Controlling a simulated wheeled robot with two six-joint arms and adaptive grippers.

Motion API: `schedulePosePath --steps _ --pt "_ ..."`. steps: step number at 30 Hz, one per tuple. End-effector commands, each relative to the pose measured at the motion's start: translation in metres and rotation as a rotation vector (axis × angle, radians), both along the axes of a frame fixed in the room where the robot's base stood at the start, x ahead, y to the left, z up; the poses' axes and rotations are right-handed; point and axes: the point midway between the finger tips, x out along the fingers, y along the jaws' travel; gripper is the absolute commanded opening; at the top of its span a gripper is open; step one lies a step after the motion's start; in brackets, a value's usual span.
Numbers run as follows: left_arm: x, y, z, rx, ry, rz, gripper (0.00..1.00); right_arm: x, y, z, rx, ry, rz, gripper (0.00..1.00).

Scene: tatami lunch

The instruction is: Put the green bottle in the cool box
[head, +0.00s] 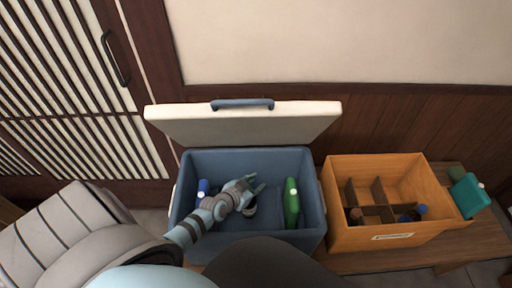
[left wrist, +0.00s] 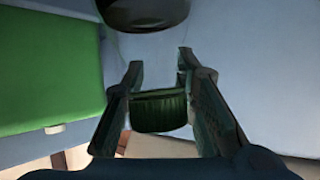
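The cool box (head: 313,236) stands open, with its pale lid (head: 240,128) raised behind it. The green bottle (head: 291,212), with a whitish cap, is inside near the right wall. A large green surface in the left wrist view (left wrist: 45,75) looks like this bottle. My left gripper (head: 251,188) is over the inside of the box, left of the bottle and apart from it. Its fingers are spread. In the left wrist view (left wrist: 159,65) a dark green ribbed round thing (left wrist: 160,112) shows between them; I cannot tell whether they touch it. My right gripper is out of view.
A blue bottle (head: 203,188) is at the box's left wall. A round, pale-rimmed item (head: 250,209) lies below my gripper. A divided wooden crate (head: 345,237) with several bottles stands to the right on a wooden bench (head: 462,241). A teal container (head: 469,196) is beyond it.

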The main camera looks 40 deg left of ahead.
Motion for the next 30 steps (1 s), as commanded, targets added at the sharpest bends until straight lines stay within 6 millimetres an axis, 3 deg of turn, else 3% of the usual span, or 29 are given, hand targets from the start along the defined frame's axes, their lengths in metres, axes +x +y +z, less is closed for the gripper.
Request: schedulePosePath --steps 9,15,30 --pt "-0.059 0.001 0.042 0.001 0.003 -0.001 0.26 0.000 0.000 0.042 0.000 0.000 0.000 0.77" --pt "-0.088 0.001 0.058 0.000 0.001 -0.001 0.26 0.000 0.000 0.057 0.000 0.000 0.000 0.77" --pt "-0.097 0.001 0.060 0.000 0.000 0.000 0.26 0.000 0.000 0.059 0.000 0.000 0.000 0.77"
